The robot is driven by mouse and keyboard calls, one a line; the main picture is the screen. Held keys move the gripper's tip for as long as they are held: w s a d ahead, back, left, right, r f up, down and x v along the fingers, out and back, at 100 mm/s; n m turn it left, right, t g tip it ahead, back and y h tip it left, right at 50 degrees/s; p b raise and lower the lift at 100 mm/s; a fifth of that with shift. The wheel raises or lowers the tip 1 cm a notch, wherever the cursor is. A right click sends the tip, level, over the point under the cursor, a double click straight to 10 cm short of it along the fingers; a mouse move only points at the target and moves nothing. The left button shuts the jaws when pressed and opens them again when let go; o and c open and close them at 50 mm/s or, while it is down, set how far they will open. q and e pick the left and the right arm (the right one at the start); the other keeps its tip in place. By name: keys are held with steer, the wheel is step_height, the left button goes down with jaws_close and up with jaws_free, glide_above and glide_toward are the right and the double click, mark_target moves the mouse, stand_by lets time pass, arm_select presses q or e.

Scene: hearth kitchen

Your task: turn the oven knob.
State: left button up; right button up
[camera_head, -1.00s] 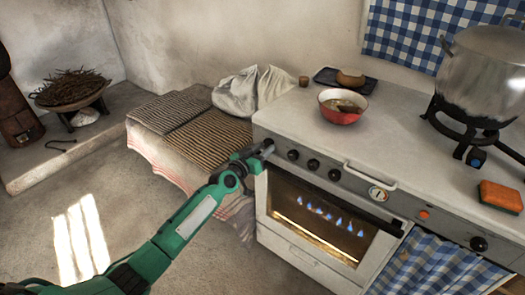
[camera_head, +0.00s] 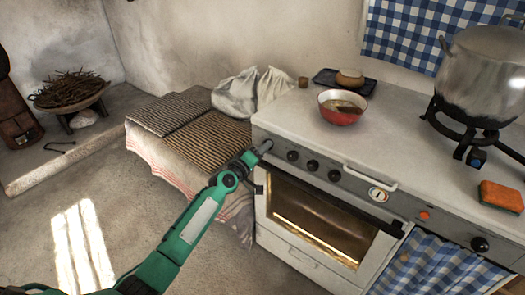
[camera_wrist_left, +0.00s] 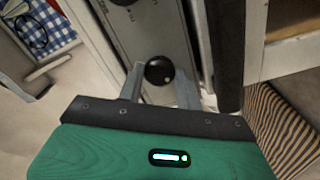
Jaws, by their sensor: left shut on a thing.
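The white oven (camera_head: 325,222) has a grey control panel with several dark round knobs along its top front. My left gripper (camera_head: 262,150) is at the panel's left end, on the leftmost knob, which it mostly hides in the head view. In the left wrist view the black oven knob (camera_wrist_left: 158,71), with a pale dot near its lower edge, sits between my two grey fingers. The gripper is shut on this knob. The oven window (camera_head: 318,218) shows a warm glow and no flames. My right gripper is not in view.
A red bowl (camera_head: 342,109), a dark tray (camera_head: 330,77) and an orange sponge (camera_head: 501,197) are on the worktop. A large pot (camera_head: 487,75) stands at the right. A bench with striped mats (camera_head: 207,143) is left of the oven. The oven's handle bar juts out below the knobs.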

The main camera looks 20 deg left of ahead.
arm_select(q)
steer(key=shift+n, duration=0.4)
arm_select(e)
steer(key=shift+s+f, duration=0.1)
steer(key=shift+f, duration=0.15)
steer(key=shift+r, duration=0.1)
arm_select(q)
steer(key=o, duration=1)
steer(key=shift+a, duration=0.1)
steer(key=v, duration=1.3)
steer(key=shift+s, duration=0.35)
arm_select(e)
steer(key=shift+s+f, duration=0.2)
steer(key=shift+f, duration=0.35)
